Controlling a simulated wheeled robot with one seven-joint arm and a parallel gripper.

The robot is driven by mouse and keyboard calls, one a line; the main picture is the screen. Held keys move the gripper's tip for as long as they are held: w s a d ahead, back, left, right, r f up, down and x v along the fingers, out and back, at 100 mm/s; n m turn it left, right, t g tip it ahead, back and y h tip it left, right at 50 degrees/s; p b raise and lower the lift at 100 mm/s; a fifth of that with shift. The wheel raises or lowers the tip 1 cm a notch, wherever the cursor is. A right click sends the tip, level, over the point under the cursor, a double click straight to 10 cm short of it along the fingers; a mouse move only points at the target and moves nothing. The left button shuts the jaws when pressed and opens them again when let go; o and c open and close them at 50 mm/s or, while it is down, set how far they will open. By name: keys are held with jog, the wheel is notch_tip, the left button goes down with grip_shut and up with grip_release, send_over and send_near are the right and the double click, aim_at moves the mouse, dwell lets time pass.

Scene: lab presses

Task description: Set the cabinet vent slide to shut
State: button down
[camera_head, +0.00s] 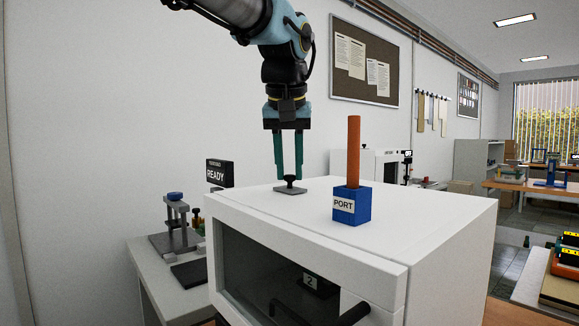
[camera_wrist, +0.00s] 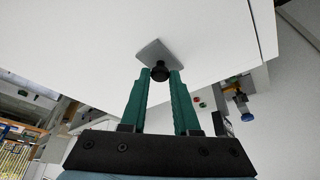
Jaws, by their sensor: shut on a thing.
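The white cabinet (camera_head: 430,225) has a dark glass front and a flat white top. The vent slide (camera_head: 290,190) is a small grey plate with a black knob, lying on the cabinet top toward the back left. In the wrist view the slide's plate (camera_wrist: 153,50) lies flat on the white top, and its black knob (camera_wrist: 160,73) is between the fingertips. My gripper (camera_head: 288,176) comes straight down from above with green fingers and is shut on the knob. The wrist view shows the fingers (camera_wrist: 160,78) on both sides of it. No vent opening shows; the plate may cover it.
A blue block marked PORT (camera_head: 350,208) with an upright orange rod (camera_head: 353,150) stands on the cabinet top, right of my gripper. A small press (camera_head: 177,225) and a READY sign (camera_head: 219,172) are on the side bench at left. The top's right part is clear.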

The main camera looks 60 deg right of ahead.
jog(key=shift+w+a+b, duration=0.3)
jog(key=shift+a, duration=0.55)
jog(key=shift+w+a+b, duration=0.3)
jog(key=shift+a+b, duration=0.05)
jog(key=shift+a, duration=0.5)
jog(key=shift+w+a+b, duration=0.3)
jog(key=shift+a, duration=0.55)
jog(key=c, duration=0.7)
grip_release()
jog(key=shift+o, duration=0.2)
jog(key=v, duration=1.1)
jog(key=shift+f, duration=0.1)
